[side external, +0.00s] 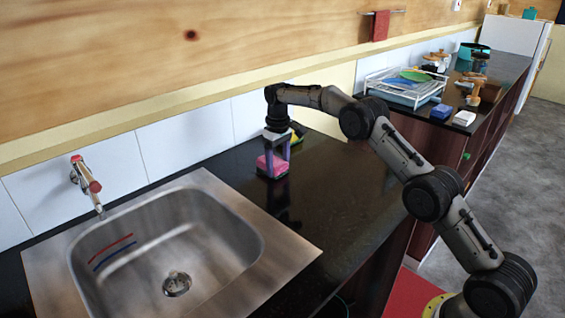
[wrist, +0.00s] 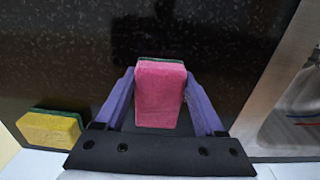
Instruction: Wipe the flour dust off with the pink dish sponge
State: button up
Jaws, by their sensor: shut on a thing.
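The pink dish sponge (side external: 272,165) has a dark green scouring side and is at the black counter beside the sink. It also shows in the wrist view (wrist: 160,97), between the purple fingers. My gripper (side external: 274,160) points down and is shut on the sponge, one finger on each side. In the wrist view my gripper (wrist: 159,76) has the sponge's pink face toward the camera. I cannot tell whether the sponge touches the counter. I cannot make out the flour dust; the counter shows only fine pale speckles in the wrist view.
A yellow-green sponge (wrist: 48,129) lies near the tiled wall, close behind my gripper. The steel sink (side external: 262,268) with red and blue marks inside and a tap (side external: 88,180) is at the left. A dish rack (side external: 405,88) stands on the far counter. The counter right of my gripper is clear.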

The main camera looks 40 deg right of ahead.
aim_at(278, 159)
jog(key=shift+a+f, duration=0.15)
jog(key=shift+a, duration=2.35)
jog(key=shift+w, duration=1.2)
jog(key=shift+d, duration=3.65)
jog(key=shift+a+r, duration=0.2)
jog(key=shift+a, duration=1.7)
jog(key=shift+a+f, duration=0.2)
jog(key=shift+a, duration=3.35)
jog(key=shift+r, duration=1.6)
jog(key=shift+d+r, duration=0.1)
jog(key=shift+r, duration=0.05)
